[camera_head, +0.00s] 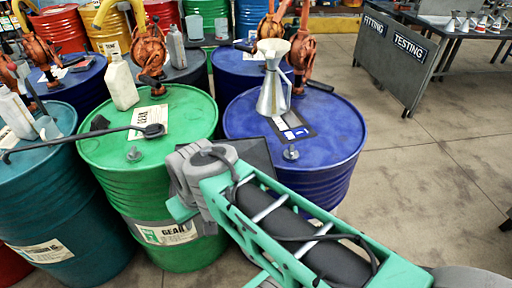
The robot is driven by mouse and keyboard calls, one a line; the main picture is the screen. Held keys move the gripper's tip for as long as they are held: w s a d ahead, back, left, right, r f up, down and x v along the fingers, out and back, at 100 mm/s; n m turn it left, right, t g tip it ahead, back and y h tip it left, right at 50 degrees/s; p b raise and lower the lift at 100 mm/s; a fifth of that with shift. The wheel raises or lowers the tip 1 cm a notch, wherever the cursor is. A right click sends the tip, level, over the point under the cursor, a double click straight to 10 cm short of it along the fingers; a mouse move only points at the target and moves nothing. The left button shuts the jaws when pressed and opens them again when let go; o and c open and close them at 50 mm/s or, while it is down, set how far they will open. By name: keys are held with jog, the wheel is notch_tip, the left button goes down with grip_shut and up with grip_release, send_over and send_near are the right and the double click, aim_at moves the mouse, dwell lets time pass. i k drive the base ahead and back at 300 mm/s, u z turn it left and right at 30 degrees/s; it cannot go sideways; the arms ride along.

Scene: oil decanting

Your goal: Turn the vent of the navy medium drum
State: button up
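A navy-blue drum (335,160) stands upright right of centre; its front label is hidden, so I cannot read its grade. A small grey vent knob (291,153) sits on the near part of its lid. A metal funnel-topped can (272,90) and a dark card (292,126) are on the same lid. My green arm reaches in from the lower right, in front of this drum. Its grey end is over the right side of the green drum (175,222), left of and apart from the vent. My gripper's fingers cannot be made out.
The green drum's lid holds a cream bottle (121,82), a card (150,124), a long dark tool (85,138) and a knob (134,154). A teal drum (55,205) stands left. More drums with orange pumps (149,50) stand behind. Open floor (425,190) lies right.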

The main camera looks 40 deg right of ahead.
aim_at(291, 155)
jog(key=u, duration=1.35)
jog(key=k, duration=0.7)
jog(key=z, duration=0.9)
jog(key=i, duration=1)
